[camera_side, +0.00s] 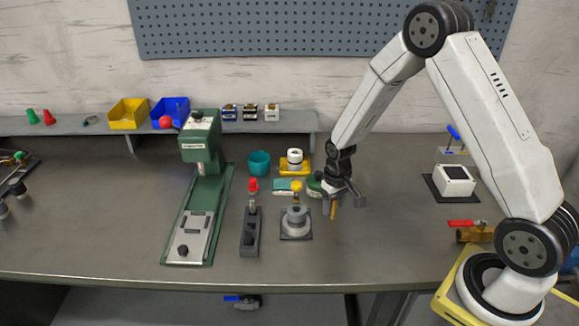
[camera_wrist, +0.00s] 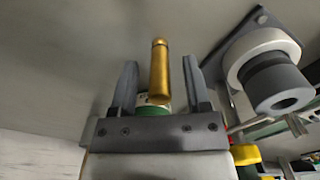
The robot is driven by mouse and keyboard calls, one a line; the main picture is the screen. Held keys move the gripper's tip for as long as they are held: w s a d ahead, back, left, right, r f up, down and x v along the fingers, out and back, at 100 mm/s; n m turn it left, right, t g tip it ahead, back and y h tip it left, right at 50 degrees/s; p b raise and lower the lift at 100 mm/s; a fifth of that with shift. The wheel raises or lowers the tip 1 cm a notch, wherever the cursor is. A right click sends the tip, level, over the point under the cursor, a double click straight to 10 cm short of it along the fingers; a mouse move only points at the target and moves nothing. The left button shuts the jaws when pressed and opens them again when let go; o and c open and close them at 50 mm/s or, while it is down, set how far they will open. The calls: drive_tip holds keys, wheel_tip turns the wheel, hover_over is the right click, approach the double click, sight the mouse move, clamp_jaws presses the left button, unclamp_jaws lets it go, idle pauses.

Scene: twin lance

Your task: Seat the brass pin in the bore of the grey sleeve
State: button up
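The brass pin (camera_wrist: 159,70) is a slim golden rod with a rounded collar at one end. It lies between the two fingers of my gripper (camera_wrist: 160,75) in the wrist view, with a gap on each side. In the side view the pin (camera_side: 333,210) shows upright near the left finger of my gripper (camera_side: 343,205). The fingers are spread. I cannot tell whether the pin touches the bench. The grey sleeve (camera_side: 296,214) stands on a square plate, left of my gripper. In the wrist view the sleeve (camera_wrist: 273,80) is at the right, its dark bore open and empty.
A dark grey block with a red-topped piece (camera_side: 251,228) stands left of the sleeve. A green press (camera_side: 201,190) is farther left. A teal cup (camera_side: 259,163) and yellow stand (camera_side: 295,165) are behind. The bench front right of the sleeve is clear.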

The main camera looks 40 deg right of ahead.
drive_tip(key=shift+r, duration=0.1)
wheel_tip(320, 180, up, 12)
idle(1.0)
drive_tip(key=shift+r, duration=0.1)
idle(0.4)
drive_tip(key=s+a+n+t, duration=0.2)
drive_tip(key=s+a, duration=0.6)
drive_tip(key=s, duration=0.3)
drive_tip(key=shift+s+a+r+t, duration=0.25)
drive_tip(key=shift+s+r+t, duration=0.05)
drive_tip(key=shift+s+r, duration=0.1)
drive_tip(key=shift+o, duration=0.5)
drive_tip(key=shift+w, duration=0.1)
